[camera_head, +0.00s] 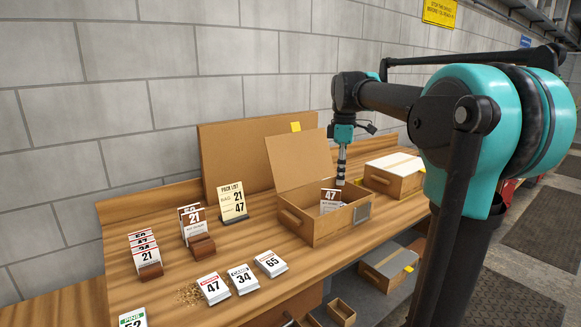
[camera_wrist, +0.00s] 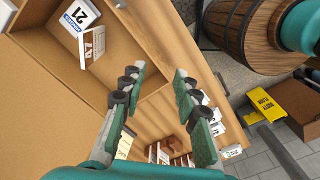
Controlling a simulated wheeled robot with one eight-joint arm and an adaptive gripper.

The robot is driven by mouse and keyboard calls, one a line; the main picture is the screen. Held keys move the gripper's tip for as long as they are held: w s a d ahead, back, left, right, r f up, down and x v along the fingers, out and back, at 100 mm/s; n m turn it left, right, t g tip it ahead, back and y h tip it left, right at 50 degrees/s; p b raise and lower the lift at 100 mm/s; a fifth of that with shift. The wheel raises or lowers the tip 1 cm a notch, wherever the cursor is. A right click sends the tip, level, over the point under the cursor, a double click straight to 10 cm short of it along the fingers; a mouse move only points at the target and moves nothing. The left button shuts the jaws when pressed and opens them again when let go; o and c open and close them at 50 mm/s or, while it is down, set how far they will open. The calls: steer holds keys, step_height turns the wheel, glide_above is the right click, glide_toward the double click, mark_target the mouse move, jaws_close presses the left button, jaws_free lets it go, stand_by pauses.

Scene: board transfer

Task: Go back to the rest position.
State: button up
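My gripper (camera_head: 341,182) points down over the right part of the open wooden box (camera_head: 315,232). In the wrist view its two green fingers (camera_wrist: 158,78) stand apart with nothing between them. A board marked 47 (camera_head: 330,197) leans inside the box in the head view. The wrist view shows this 47 board (camera_wrist: 95,46) and a board marked 21 (camera_wrist: 79,15) inside the box, apart from the fingers. Whether the fingertips are below the box rim is unclear.
Boards marked 47 (camera_head: 213,288), 34 (camera_head: 243,279) and 65 (camera_head: 270,263) lie at the table's front. Two brown holders with boards (camera_head: 147,256) (camera_head: 197,229) stand left. The box's raised lid (camera_head: 297,158) is left of my gripper. A white-topped box (camera_head: 393,174) stands right.

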steer(key=s+d+f+m+t, duration=0.2)
steer(key=s+f+m, duration=0.5)
steer(key=s+f, duration=0.4)
steer(key=s+d+f+m+t, duration=0.2)
steer(key=s+f+m, duration=0.6)
steer(key=f, duration=1.1)
steer(key=s, duration=0.2)
steer(key=shift+s+f+m, duration=0.25)
steer(key=shift+s+m, duration=0.05)
steer(key=shift+s, duration=0.05)
steer(key=shift+c, duration=0.6)
